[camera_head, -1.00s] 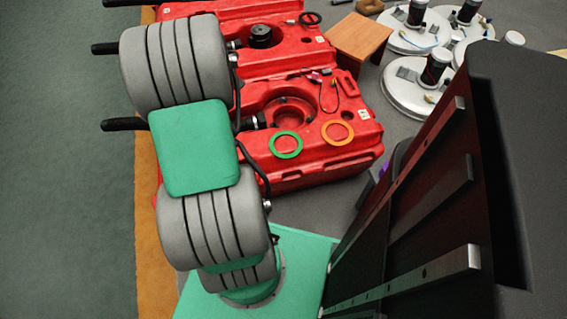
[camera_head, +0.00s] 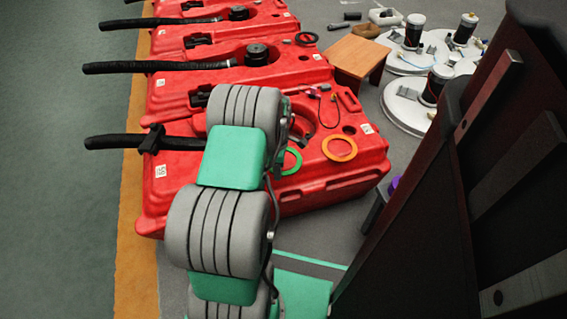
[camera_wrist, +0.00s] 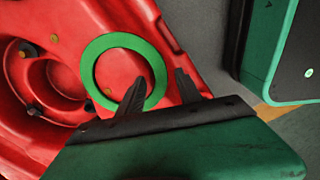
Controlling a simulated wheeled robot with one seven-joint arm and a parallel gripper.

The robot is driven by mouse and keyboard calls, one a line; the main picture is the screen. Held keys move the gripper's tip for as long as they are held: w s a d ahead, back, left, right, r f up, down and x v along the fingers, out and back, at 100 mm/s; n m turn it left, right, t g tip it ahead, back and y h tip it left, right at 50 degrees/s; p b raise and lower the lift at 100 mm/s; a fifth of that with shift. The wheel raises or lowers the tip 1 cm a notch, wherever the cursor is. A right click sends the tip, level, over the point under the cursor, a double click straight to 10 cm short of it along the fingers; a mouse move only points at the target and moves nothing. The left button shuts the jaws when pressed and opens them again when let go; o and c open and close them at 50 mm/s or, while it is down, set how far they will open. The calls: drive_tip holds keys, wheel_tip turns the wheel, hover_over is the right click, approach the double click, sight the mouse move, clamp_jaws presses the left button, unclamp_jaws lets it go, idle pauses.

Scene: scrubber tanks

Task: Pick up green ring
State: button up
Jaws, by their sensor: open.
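The green ring (camera_head: 290,161) lies flat on top of the nearest red tank (camera_head: 322,175), partly hidden behind my arm in the head view. In the wrist view the green ring (camera_wrist: 91,62) is almost fully seen on the red surface. My gripper (camera_wrist: 158,85) is open; its two dark fingers point toward the tank. The left finger overlaps the ring's lower right part in the picture, and the right finger is outside the ring. I cannot tell the gap between fingertips and ring. The fingers are hidden in the head view.
An orange ring (camera_head: 339,148) lies on the same tank, right of the green one. A dark cable (camera_head: 323,104) lies behind it. More red tanks with black hoses (camera_head: 160,66) stand behind. A wooden stool (camera_head: 357,57) and white round machines (camera_head: 408,104) stand at the right.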

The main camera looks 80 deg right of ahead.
drive_tip(key=shift+f, duration=0.1)
clamp_jaws()
idle(0.5)
